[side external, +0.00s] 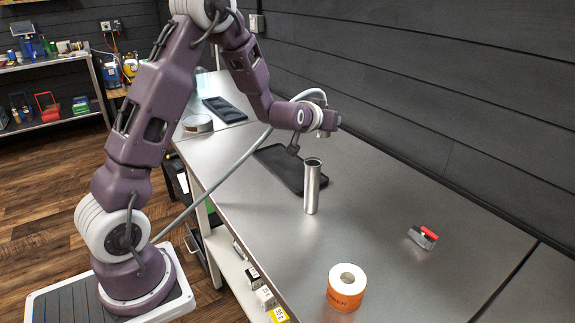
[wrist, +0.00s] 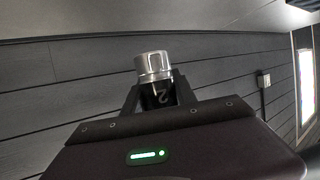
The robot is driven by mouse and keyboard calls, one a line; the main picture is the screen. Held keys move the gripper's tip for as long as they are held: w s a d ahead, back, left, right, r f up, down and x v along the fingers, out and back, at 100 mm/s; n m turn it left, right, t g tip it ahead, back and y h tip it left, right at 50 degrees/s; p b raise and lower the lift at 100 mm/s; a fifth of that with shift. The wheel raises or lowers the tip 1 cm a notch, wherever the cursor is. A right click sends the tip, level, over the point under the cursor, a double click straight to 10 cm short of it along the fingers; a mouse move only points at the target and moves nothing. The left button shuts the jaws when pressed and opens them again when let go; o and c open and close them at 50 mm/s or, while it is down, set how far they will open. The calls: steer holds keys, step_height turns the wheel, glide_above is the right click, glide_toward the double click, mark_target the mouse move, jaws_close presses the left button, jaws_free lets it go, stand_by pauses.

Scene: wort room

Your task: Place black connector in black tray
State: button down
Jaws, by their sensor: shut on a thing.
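In the wrist view, my gripper (wrist: 157,92) is shut on the connector (wrist: 153,66), which has a ridged silver collar and a dark lower part between the fingers. In the side view, my gripper (side external: 324,130) is up above the table, near the black tray (side external: 268,156). The connector is too small to make out there. The black tray lies flat on the steel table, partly hidden behind a metal cylinder and part of my arm. The visible part of it looks empty.
A tall open metal cylinder (side external: 312,190) stands upright just in front of the tray. An orange-labelled roll (side external: 345,290) and a grey piece with a red handle (side external: 423,237) are nearer. A second dark tray (side external: 225,109) and a grey roll (side external: 198,123) lie farther back.

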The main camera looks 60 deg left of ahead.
steer(key=n+g+y, duration=0.1)
steer(key=n+y, duration=0.1)
glide_above(290, 164)
steer(key=f, duration=1.5)
steer(key=shift+w+a+f, duration=0.1)
steer(key=shift+w+a, duration=0.1)
steer(key=shift+a, duration=0.05)
steer(key=c, duration=1)
jaws_free()
steer(key=shift+f, duration=0.15)
steer(key=shift+s+d+r, duration=0.15)
steer(key=shift+r, duration=0.1)
steer(key=v, duration=1.1)
steer(key=shift+s+r, duration=0.25)
